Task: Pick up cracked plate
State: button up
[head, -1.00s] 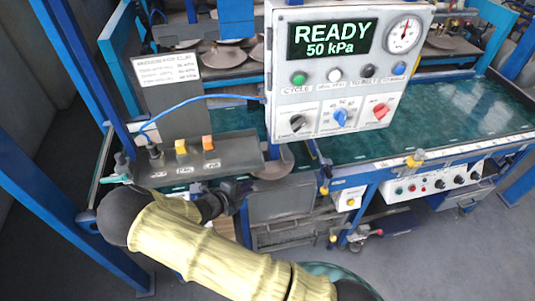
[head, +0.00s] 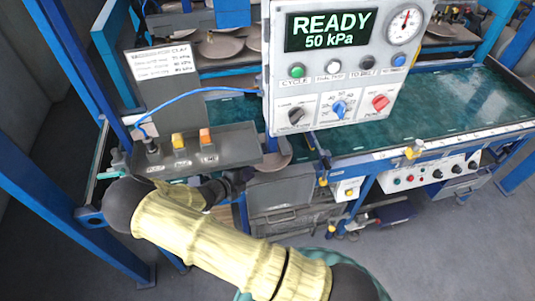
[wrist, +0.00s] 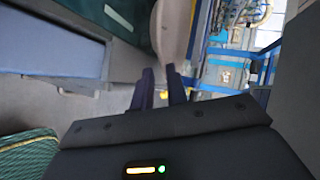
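A brown-grey clay plate (head: 277,155) shows partly below the hanging control panel in the head view, the rest hidden. In the wrist view a plate (wrist: 172,30) stands out past my fingertips, its near edge close to them. I see no crack from here. My gripper (head: 246,177) is just left of and below the plate in the head view. In the wrist view my gripper (wrist: 160,75) has its two dark fingers a small gap apart, with nothing clearly held between them. Whether a fingertip touches the plate I cannot tell.
The control panel (head: 338,75) reads READY, 50 kPa, and hangs over the plate. A grey button box (head: 240,148) stands close above my arm. More plates (head: 218,47) lie on the back rack. The green bench top (head: 450,115) is clear at right.

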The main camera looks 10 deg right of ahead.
aim_at(258, 168)
jog(key=shift+w, duration=0.1)
jog(key=shift+w+d, duration=0.2)
jog(key=shift+d, duration=0.1)
jog(key=p+x, duration=0.2)
jog(key=x, duration=0.2)
jog(key=shift+w+d+f, duration=0.1)
jog(key=shift+w+d, duration=0.05)
jog(key=shift+w, duration=0.05)
grip_shut()
jog(key=shift+b, duration=0.55)
